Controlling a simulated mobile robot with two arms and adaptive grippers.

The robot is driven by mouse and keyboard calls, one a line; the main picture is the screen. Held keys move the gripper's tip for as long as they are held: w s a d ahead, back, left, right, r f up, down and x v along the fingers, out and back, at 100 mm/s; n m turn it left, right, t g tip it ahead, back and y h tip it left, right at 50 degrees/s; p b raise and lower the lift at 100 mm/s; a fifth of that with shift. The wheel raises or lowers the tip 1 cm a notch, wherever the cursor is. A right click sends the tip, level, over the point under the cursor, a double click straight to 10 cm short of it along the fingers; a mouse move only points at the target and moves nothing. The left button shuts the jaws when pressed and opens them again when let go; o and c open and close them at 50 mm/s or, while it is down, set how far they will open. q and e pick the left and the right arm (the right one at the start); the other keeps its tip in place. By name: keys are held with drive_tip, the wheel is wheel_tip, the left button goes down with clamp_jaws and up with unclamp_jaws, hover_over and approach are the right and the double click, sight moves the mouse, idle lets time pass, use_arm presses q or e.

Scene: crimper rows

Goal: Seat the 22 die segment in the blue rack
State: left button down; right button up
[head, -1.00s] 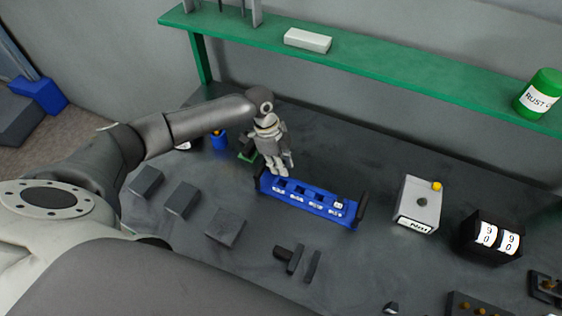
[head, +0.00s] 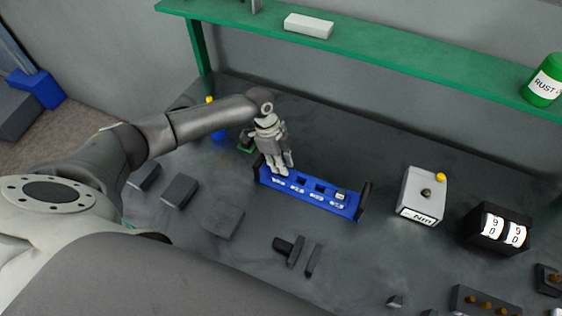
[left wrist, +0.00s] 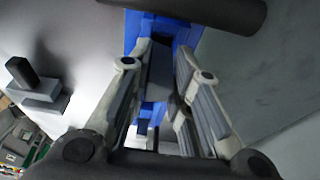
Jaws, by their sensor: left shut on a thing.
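The blue rack (head: 328,204) lies on the dark bench. It has a row of dark slots with white labels too small to read, and black end pieces. A small light piece (head: 340,195) sits at its right end. My left gripper (head: 284,168) is over the left part of the rack and hides the slots there. In the left wrist view its fingers (left wrist: 162,85) are shut on a dark grey die segment (left wrist: 157,72), with the blue rack (left wrist: 183,34) behind it. I cannot read a number on it, nor tell whether it touches the rack. My right gripper is out of view.
Several grey blocks (head: 180,191) lie left of the rack, and a black-handled tool (head: 290,249) lies in front. A grey box (head: 423,196) with a yellow button and a black number display (head: 497,231) stand right. A green shelf (head: 400,67) runs behind.

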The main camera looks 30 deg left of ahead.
use_arm(q)
drive_tip(key=shift+p, duration=0.5)
idle(1.1)
drive_tip(key=shift+f, duration=0.25)
drive_tip(key=shift+a+b+x, duration=0.2)
drive_tip(key=shift+b+x, duration=0.6)
drive_tip(key=shift+x, duration=0.1)
drive_tip(key=c, duration=1.3)
unclamp_jaws()
drive_tip(key=shift+f, duration=0.1)
drive_tip(key=shift+o, duration=0.2)
drive_tip(key=v, duration=1.2)
